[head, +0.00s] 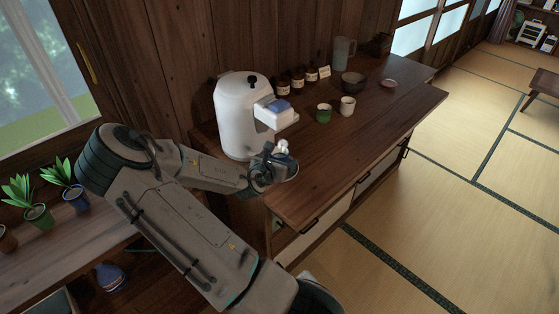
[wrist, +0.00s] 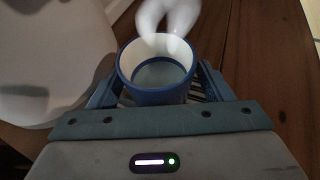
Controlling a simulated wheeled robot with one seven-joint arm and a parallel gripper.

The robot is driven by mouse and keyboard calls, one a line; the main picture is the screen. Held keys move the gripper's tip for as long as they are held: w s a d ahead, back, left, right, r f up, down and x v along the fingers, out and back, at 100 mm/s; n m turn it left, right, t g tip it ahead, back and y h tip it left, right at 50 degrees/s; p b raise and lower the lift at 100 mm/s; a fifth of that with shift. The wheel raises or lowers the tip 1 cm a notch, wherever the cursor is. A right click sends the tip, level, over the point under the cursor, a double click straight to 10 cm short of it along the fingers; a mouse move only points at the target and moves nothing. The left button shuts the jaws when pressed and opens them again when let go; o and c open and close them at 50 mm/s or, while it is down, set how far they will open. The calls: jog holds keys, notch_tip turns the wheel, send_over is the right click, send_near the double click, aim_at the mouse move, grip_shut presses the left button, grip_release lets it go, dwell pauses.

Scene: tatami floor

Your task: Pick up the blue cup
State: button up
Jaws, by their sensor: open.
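The blue cup (wrist: 158,96), with a white inside, shows in the wrist view between the two fingers of my gripper (wrist: 158,82). It looks upright, with its open top facing the camera. My gripper is open, with one finger on each side of the cup; whether they touch it I cannot tell. In the head view my gripper (head: 282,162) is at the near left end of the wooden counter (head: 335,150), in front of the white dispenser (head: 236,115). The cup cannot be made out clearly there.
A blurred white shape (wrist: 168,15) overlaps the cup's far rim in the wrist view. Farther along the counter stand a green cup (head: 323,114), a cream cup (head: 347,107), a dark bowl (head: 352,84) and several brown bottles (head: 297,82). The counter's front right is clear.

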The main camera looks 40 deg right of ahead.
jog(key=c, duration=1.1)
jog(key=shift+c, duration=0.5)
